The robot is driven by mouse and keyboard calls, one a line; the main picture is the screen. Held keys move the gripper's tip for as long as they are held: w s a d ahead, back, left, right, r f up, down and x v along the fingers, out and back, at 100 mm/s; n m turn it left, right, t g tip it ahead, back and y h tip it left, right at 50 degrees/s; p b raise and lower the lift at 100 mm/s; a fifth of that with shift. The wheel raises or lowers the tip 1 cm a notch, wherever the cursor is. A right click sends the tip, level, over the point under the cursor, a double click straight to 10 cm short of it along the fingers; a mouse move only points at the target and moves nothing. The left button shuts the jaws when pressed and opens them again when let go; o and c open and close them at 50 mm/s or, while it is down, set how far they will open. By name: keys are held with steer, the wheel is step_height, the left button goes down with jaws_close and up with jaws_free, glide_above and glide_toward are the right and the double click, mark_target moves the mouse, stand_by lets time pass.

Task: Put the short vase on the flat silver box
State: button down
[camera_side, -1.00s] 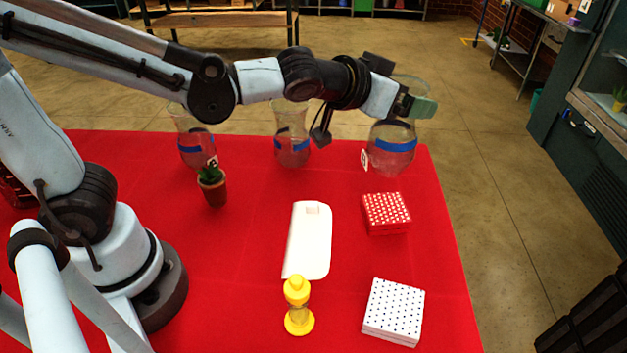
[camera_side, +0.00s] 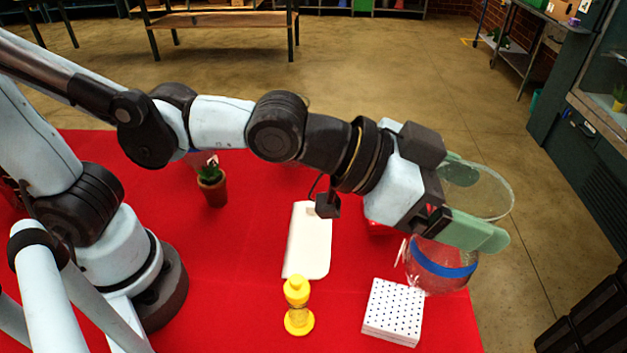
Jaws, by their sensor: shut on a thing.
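My gripper (camera_side: 474,202) has green finger pads and is shut on a clear glass vase (camera_side: 442,266) with a blue band. It holds the vase by its upper part, near the table's right edge, slightly tilted. The vase appears off the table, to the upper right of a white box (camera_side: 393,309) with dark dots. The white box lies flat at the front right with a bare top. No box looks plainly silver; the white dotted one is the palest. I cannot tell the vase's height from the table.
A white flat board (camera_side: 308,245) lies mid-table, with a yellow hourglass-shaped object (camera_side: 298,306) in front. A potted plant (camera_side: 212,186) stands at left. The red table (camera_side: 236,270) has free room around the plant.

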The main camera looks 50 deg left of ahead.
mark_target(443, 249)
steer(key=shift+s+d+f, duration=0.1)
steer(key=shift+d+f, duration=0.05)
steer(key=shift+f, duration=3.95)
jaws_free()
steer(key=v, duration=1.2)
